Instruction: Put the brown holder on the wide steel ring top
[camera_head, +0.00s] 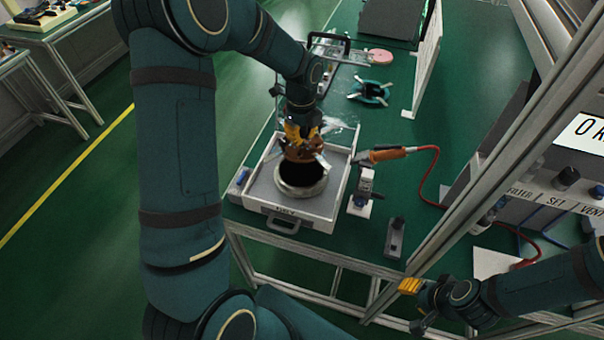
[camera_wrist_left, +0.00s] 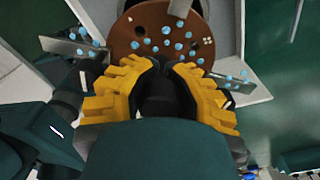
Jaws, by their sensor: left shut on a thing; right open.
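The brown holder (camera_head: 305,152) is a round disc with flat metal tabs at its sides. My left gripper (camera_head: 303,132) is shut on it from above. In the left wrist view the brown holder (camera_wrist_left: 193,22) shows blue dots on its face, beyond the yellow fingers of the left gripper (camera_wrist_left: 166,66). The wide steel ring (camera_head: 301,191) lies in a pale tray, its opening dark. The holder is over the ring's far part, not centred on it; whether they touch I cannot tell. My right gripper (camera_head: 409,287) is open and empty at the lower right.
The pale tray (camera_head: 318,211) stands on the green table. An orange-handled tool (camera_head: 385,154) with a red hose lies to its right. Behind are a teal holder (camera_head: 370,93), a pink disc (camera_head: 378,56) and a white upright panel (camera_head: 427,60). A metal frame post crosses the right side.

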